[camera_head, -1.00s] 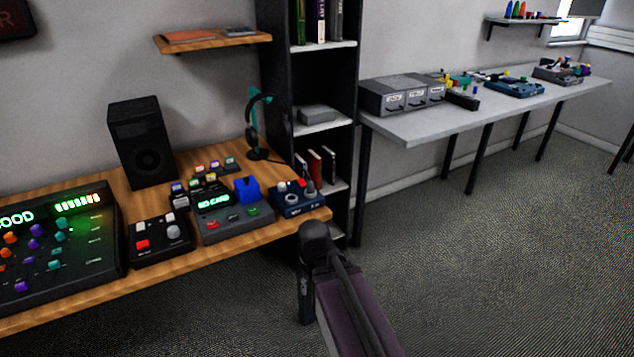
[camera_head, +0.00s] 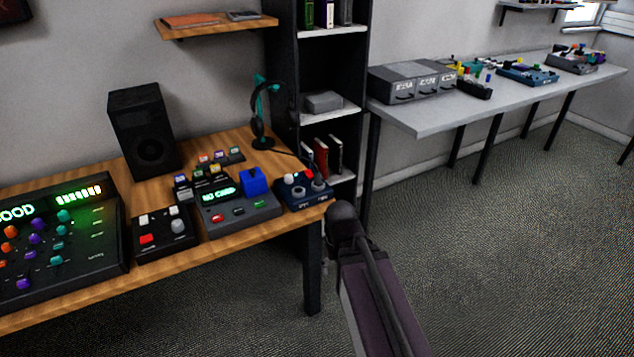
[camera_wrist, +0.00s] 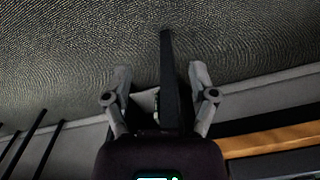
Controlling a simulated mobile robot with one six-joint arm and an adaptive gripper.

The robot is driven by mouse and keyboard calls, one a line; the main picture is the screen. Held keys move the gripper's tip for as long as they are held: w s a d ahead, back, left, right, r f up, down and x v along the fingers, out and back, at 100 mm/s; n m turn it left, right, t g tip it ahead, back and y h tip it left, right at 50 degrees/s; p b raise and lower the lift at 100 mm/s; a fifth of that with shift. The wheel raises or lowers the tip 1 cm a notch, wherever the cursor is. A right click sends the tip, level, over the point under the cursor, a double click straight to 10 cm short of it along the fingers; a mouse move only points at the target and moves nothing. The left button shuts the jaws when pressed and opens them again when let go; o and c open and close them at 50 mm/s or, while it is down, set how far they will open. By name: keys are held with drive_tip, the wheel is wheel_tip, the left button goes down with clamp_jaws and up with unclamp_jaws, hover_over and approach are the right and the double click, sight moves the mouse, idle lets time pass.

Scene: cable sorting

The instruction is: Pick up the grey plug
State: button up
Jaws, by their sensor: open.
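I cannot make out a grey plug for certain in either view. Small coloured plugs and cable boxes (camera_head: 527,74) stand on the far grey table (camera_head: 450,118), too small to tell apart. My gripper (camera_wrist: 160,75) is open in the wrist view, with its two grey fingers apart and nothing held. A dark upright post shows between the fingers, with carpet behind it. In the head view my arm reaches up from the bottom, right of the wooden desk, and the gripper itself is not clearly seen there.
The wooden desk (camera_head: 95,290) at left holds a lit control panel (camera_head: 60,245), a black speaker (camera_head: 143,133), a card box (camera_head: 238,208), a headphone stand (camera_head: 262,110) and a knob box (camera_head: 303,190). A dark shelf unit (camera_head: 285,75) stands between the tables. Carpet at right is open.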

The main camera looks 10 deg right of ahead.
sight(318, 174)
drive_tip(key=w+r+m+p, duration=0.2)
drive_tip(key=w+r+p, duration=0.9)
drive_tip(key=w, duration=0.3)
drive_tip(key=w+r+m+p, duration=0.3)
drive_tip(key=w+r+p, duration=0.9)
drive_tip(key=w, duration=0.3)
drive_tip(key=shift+r, duration=0.2)
drive_tip(key=shift+s+d+f, duration=0.1)
drive_tip(key=shift+f, duration=0.1)
wheel_tip(318, 174, down, 8)
drive_tip(key=b, duration=0.8)
drive_tip(key=shift+f+b, duration=0.15)
drive_tip(key=shift+b, duration=0.25)
drive_tip(key=shift+f, duration=0.1)
drive_tip(key=shift+s+d+f+b, duration=0.1)
drive_tip(key=shift+s+f+b, duration=0.05)
drive_tip(key=shift+f+b, duration=2.4)
drive_tip(key=shift+r, duration=0.1)
clamp_jaws()
